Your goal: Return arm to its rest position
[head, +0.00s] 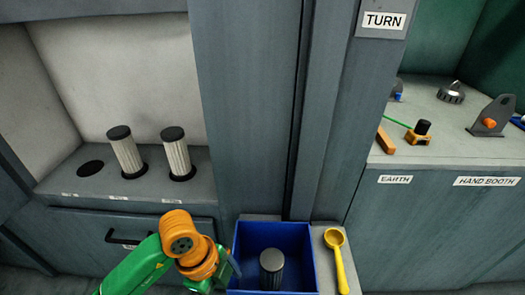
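My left arm (140,268), green with an orange joint (185,240), comes in from the lower left. Its gripper (226,272) is beside the left wall of a blue bin (235,250), mostly hidden by the wrist. I cannot see whether its fingers are open or shut. A dark-capped cylinder (271,268) stands upright inside the bin. My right arm and gripper are not in view.
Two pleated filters (127,155) (177,157) stand in shelf holes beside an empty hole (90,167). A yellow scoop (340,260) lies right of the bin. The right counter (445,145) holds small parts. A grey post (250,100) rises behind the bin.

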